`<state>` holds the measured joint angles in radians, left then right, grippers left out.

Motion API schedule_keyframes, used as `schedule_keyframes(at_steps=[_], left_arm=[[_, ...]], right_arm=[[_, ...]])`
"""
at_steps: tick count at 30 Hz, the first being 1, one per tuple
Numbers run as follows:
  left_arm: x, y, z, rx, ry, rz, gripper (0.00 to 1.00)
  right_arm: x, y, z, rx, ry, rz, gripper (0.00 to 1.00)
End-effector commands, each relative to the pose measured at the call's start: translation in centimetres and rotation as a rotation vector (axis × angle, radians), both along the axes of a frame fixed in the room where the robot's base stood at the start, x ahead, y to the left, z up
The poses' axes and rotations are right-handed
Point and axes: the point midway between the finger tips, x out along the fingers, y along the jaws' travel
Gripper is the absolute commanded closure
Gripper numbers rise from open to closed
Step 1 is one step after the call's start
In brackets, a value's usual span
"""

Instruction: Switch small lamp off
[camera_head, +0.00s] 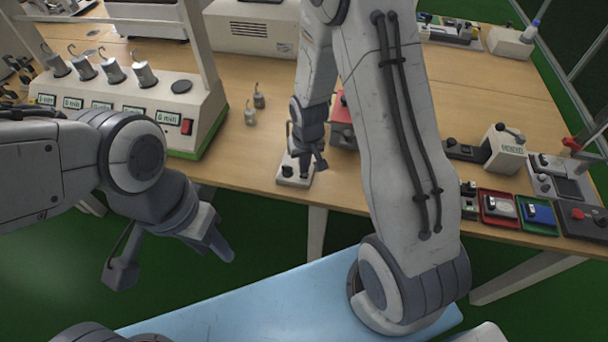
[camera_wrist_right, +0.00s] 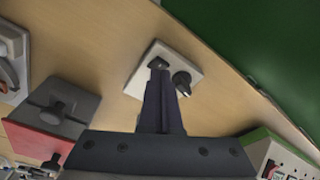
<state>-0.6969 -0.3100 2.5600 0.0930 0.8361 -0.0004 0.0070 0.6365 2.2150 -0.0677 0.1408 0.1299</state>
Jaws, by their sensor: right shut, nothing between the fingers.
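A small white switch plate (camera_head: 284,179) with black controls lies near the table's front edge. It also shows in the right wrist view (camera_wrist_right: 138,84), with a round black knob (camera_wrist_right: 181,80) and a second black control (camera_wrist_right: 158,62). My right gripper (camera_head: 306,168) is shut and empty, pointing down over the plate. In the right wrist view its fingertips (camera_wrist_right: 159,74) overlap the second control; I cannot tell whether they touch it. I cannot make out a lamp as such. My left gripper (camera_head: 172,262) is open and empty, in front of the table's edge.
A grey and red box (camera_head: 342,125) stands right of the plate. Two small weights (camera_head: 250,116) stand between. Small trays (camera_head: 497,207) and devices line the right side. Bare table lies behind the plate.

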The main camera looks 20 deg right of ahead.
Motion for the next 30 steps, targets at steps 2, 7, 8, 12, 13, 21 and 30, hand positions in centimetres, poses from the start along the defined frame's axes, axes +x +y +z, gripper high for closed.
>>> schedule_keyframes(at_steps=[2,7,8,12,13,21,30], left_arm=[[0.0,0.0,-0.2,0.0,0.0,0.0,0.6],[0.0,0.0,-0.4,0.0,0.0,0.0,0.6],[0.0,0.0,-0.4,0.0,0.0,0.0,0.6],[0.0,0.0,-0.6,0.0,0.0,0.0,0.6],[0.0,0.0,-0.6,0.0,0.0,0.0,0.6],[0.0,0.0,-0.9,0.0,0.0,0.0,0.6],[0.0,0.0,-1.3,0.0,0.0,0.0,0.6]], right_arm=[[0.0,0.0,-0.2,0.0,0.0,0.0,1.0],[0.0,0.0,-0.5,0.0,0.0,0.0,1.0],[0.0,0.0,-0.5,0.0,0.0,0.0,1.0],[0.0,0.0,-0.7,0.0,0.0,0.0,1.0],[0.0,0.0,-0.8,0.0,0.0,0.0,1.0],[0.0,0.0,-1.2,0.0,0.0,0.0,1.0],[0.0,0.0,-1.6,0.0,-0.001,0.0,1.0]])
